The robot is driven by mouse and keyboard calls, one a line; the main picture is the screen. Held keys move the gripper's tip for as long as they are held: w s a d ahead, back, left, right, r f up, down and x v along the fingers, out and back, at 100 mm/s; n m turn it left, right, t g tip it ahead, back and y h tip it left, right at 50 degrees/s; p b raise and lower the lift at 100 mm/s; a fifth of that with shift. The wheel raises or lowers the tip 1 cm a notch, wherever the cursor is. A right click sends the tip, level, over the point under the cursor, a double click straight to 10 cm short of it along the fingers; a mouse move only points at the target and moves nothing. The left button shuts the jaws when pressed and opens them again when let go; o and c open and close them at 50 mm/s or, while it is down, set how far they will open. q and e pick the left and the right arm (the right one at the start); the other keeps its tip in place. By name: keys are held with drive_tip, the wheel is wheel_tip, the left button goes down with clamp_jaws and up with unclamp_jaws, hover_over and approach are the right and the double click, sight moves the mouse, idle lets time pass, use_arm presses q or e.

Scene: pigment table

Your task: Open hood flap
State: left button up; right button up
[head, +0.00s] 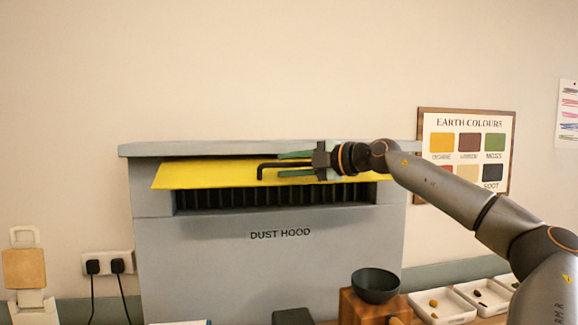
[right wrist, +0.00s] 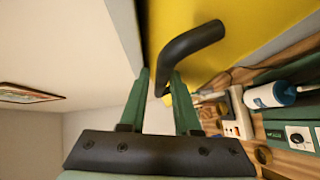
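The grey dust hood (head: 270,270) stands against the wall. Its yellow flap (head: 215,174) is swung up and out, and the dark slatted opening (head: 270,195) shows below it. The flap carries a black bent handle (head: 262,170), which also shows in the right wrist view (right wrist: 190,43). My right gripper (head: 294,165) is at the flap, with one green finger above the handle bar and one below. In the right wrist view its fingers (right wrist: 162,85) stand apart, with the handle's end between the tips; I cannot tell whether they touch. My left gripper is out of view.
A dark bowl (head: 375,286) stands on a wooden block (head: 360,308) in front of the hood. White trays (head: 441,308) with small pigment lumps lie to its right. Sockets with black plugs (head: 105,265) are at left. The wall above the hood is clear.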

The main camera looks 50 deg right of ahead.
drive_tip(key=shift+o, duration=0.5)
drive_tip(key=shift+f, duration=0.15)
drive_tip(key=shift+s, duration=0.1)
drive_tip(key=shift+s+b, duration=0.25)
drive_tip(key=shift+b, duration=0.15)
drive_tip(key=s+d+r+b, duration=0.1)
drive_tip(key=s+b, duration=0.4)
drive_tip(key=s, duration=0.6)
drive_tip(key=shift+s+r, duration=0.35)
drive_tip(key=shift+r, duration=0.2)
drive_tip(key=shift+d, duration=0.1)
